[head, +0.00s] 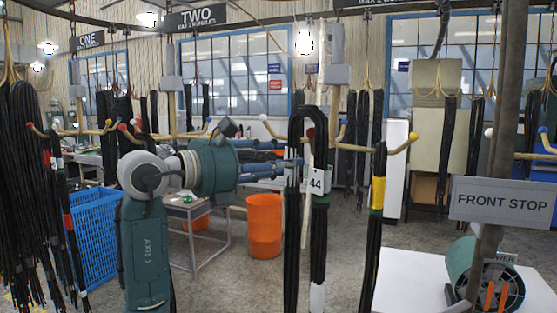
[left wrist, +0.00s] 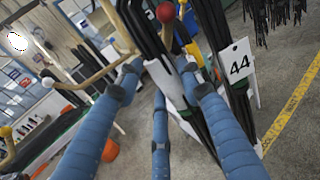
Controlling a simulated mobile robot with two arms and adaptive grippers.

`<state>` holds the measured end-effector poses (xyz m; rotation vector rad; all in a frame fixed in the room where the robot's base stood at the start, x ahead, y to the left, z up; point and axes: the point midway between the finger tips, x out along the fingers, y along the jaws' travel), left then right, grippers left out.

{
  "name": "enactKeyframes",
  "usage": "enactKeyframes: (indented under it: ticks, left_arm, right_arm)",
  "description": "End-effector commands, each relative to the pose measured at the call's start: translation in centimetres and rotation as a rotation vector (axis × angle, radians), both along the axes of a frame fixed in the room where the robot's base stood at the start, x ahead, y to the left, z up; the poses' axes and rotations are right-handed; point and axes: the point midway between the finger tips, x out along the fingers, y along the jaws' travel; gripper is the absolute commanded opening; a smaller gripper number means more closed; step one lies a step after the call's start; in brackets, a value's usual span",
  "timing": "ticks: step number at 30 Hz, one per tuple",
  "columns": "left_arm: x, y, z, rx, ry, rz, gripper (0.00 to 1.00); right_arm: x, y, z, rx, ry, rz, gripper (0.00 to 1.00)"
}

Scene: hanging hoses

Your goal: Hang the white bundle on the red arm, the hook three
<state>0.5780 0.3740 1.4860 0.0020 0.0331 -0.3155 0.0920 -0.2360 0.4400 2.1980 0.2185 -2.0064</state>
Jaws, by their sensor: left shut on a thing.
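The white bundle (head: 320,250) is a loop of black hoses with a white band low down and a white tag marked 44. My left gripper (head: 288,170) is shut on its upper part, coming from the left. In the left wrist view, the blue fingers (left wrist: 165,90) stand around the black hoses (left wrist: 205,25) beside the tag. The loop's top is above the red-tipped arm (head: 311,133) of the centre hook, and the red ball shows inside the loop. I cannot tell whether the loop rests on that arm. The red ball also shows in the wrist view (left wrist: 165,12). My right gripper is not in view.
The centre hook also has a white-tipped arm (head: 264,118) and a yellow-tipped arm (head: 413,137). A yellow-banded bundle (head: 376,230) hangs right of the held one. A FRONT STOP sign (head: 502,204) and post stand right. An orange bin (head: 264,225) and blue crate (head: 92,240) stand on the floor.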

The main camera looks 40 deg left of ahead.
Motion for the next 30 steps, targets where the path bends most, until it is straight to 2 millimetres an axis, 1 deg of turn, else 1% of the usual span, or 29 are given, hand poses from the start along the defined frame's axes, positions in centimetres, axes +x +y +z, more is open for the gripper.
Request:
enactKeyframes:
  ticks: [1,22,29,30]
  left_arm:
    - [0.2,0.1,0.5,-0.005,-0.009,0.0,0.0]
    - [4.3,1.1,0.5,-0.004,-0.01,0.001,0.0]
    - [5.7,1.4,0.5,-0.005,-0.009,0.0,0.0]
    - [5.8,1.4,0.0,-0.003,-0.009,0.001,0.0]
  right_arm:
    - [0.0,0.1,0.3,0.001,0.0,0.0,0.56]
    - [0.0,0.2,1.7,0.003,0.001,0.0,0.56]
    - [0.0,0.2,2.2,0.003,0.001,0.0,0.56]
    - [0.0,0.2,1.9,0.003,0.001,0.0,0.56]
